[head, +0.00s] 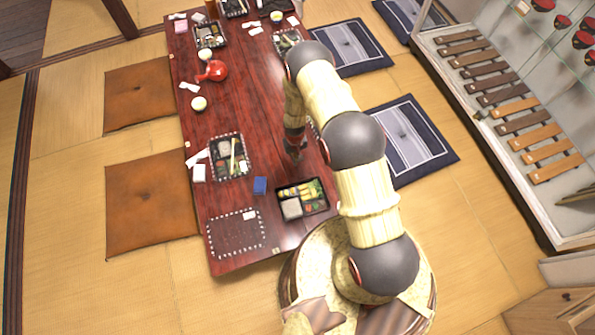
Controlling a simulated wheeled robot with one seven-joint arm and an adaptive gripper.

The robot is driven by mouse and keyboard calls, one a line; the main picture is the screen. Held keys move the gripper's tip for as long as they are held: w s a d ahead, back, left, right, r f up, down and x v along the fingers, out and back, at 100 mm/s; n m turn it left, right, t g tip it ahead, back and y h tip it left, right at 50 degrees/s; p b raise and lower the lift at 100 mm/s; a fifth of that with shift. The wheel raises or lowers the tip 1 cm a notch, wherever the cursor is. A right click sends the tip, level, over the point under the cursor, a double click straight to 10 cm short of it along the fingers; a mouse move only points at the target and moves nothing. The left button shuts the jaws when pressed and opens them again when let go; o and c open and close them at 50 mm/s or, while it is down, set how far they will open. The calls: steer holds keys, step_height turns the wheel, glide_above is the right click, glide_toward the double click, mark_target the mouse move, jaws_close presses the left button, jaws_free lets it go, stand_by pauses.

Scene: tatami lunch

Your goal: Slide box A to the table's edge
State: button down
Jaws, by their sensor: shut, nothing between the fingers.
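A black lunch box (316,207) with rice, yellow and green food stands near the right edge of the dark red table (205,222), towards the near end. Another black lunch box (231,177) lies further left on the table. No label shows, so I cannot tell which is box A. My gripper (296,156) points down over the table, beyond the nearer lunch box and apart from it. It is shut and empty. My arm hides part of the table's right side.
A small blue block (260,185) stands left of the nearer lunch box. A red teapot (215,71), a cup (199,103) and more boxes stand further back. Floor cushions (150,205) flank the table.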

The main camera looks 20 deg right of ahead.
mark_target(304, 191)
step_height(304, 191, down, 10)
steer(key=b, duration=0.3)
steer(key=shift+f, duration=0.25)
steer(key=s, duration=0.2)
steer(key=shift+s+r, duration=0.3)
steer(key=shift+s+b, duration=0.35)
steer(key=shift+s, duration=0.35)
steer(key=shift+s, duration=0.1)
steer(key=s+p, duration=0.1)
steer(key=s, duration=0.6)
steer(key=shift+s+p, duration=0.35)
steer(key=shift+s, duration=0.05)
step_height(304, 191, up, 12)
